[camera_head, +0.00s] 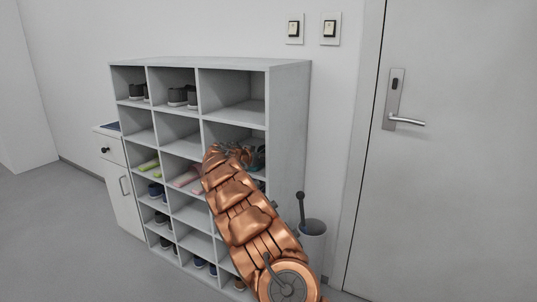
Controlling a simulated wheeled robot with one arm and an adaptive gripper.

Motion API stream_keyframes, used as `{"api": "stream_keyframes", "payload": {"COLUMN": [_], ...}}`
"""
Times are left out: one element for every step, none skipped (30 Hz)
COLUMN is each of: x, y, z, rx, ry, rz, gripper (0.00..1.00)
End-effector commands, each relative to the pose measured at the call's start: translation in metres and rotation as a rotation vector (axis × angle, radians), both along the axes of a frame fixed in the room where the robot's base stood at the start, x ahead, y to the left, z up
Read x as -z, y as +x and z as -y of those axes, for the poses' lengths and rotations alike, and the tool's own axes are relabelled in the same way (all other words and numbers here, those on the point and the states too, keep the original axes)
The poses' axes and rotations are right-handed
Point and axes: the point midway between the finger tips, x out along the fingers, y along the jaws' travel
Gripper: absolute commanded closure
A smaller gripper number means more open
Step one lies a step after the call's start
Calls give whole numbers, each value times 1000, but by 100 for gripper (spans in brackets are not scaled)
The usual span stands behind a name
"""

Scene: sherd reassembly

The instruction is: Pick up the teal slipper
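A teal shoe-like item (259,157), likely the slipper, shows in the right column of the grey shoe rack (288,120), just right of my arm's end. Most of it is hidden behind my copper-coloured arm. My gripper (238,153) is at the far end of the arm, at the front of that compartment. I cannot tell whether it touches the teal item, nor whether its fingers are open or shut.
Pink slippers (186,177) and yellow-green slippers (149,164) lie in compartments to the left. Dark shoes (184,96) stand higher up. A grey bin (313,240) with a dark-handled item stands right of the rack, near the door (455,160). A white cabinet (121,185) is at left.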

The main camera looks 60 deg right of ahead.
Motion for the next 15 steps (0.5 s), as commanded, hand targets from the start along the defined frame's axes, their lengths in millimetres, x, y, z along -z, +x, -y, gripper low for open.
{"api": "stream_keyframes", "payload": {"x": [1,1,1,1,1,1,1,1,1,1,1,1,1,1,1], "y": [0,0,0,0,0,0,0,0,0,0,0,0,0,0,0], "z": [1,1,1,1,1,1,1,0,0,1,0,0,0,0,0], "rx": [0,0,0,1,1,1,1,1,1,1,1,1,1,1,1], "ry": [1,1,0,1,1,1,1,1,1,1,1,1,1,1,1], "rz": [0,0,0,-1,-1,-1,-1,-1,-1,-1,-1,-1,-1,-1,-1], "gripper": [15,15,15,15,15,15,18,21,25,28,31,35,39,42,46]}}
